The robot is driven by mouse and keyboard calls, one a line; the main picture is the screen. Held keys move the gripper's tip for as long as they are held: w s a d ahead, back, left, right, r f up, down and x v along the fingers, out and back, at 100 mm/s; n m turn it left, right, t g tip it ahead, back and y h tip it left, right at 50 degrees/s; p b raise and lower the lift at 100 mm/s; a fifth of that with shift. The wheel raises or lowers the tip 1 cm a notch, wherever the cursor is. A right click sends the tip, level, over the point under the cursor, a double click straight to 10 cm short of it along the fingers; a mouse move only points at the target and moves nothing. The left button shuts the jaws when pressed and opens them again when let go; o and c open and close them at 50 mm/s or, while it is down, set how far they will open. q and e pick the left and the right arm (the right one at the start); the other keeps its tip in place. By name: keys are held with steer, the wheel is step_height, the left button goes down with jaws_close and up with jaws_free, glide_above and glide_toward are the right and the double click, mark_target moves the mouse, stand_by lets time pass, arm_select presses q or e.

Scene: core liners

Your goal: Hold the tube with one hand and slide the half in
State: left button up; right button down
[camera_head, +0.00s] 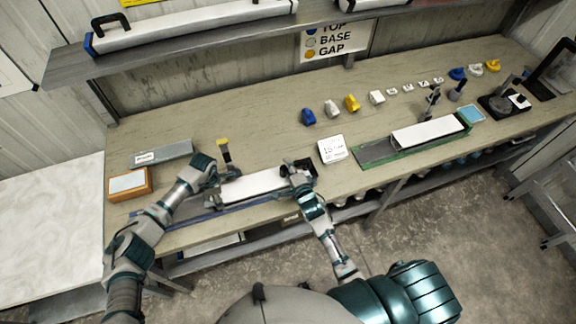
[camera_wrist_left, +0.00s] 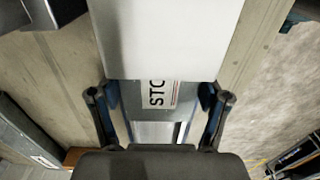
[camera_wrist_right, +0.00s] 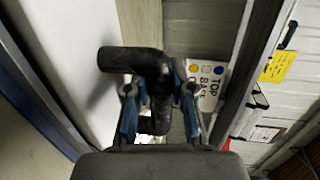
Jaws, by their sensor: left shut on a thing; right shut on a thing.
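A long white half (camera_head: 252,186) lies on the bench between my two grippers, over a grey channel with a blue edge (camera_head: 205,217). In the left wrist view the white half (camera_wrist_left: 165,35) meets a grey labelled piece (camera_wrist_left: 155,95) reading "STO"; I cannot tell how far one sits inside the other. My left gripper (camera_head: 214,178) has its fingers (camera_wrist_left: 158,97) closed on both sides of the grey labelled piece. My right gripper (camera_head: 297,177) is shut on a black bent handle (camera_wrist_right: 135,62) beside a white surface (camera_wrist_right: 68,55).
An orange box (camera_head: 130,184) and grey block (camera_head: 163,154) lie left. A white card (camera_head: 333,149) and green-edged tray (camera_head: 375,154) lie right. Small coloured caps (camera_head: 352,103) stand behind. A shelf (camera_head: 200,47) hangs above.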

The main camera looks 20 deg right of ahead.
arm_select(q)
steer(key=shift+d, duration=0.1)
steer(key=o, duration=1.1)
steer(key=shift+c, duration=0.2)
steer(key=shift+f, duration=0.1)
steer(key=shift+r, duration=4.1)
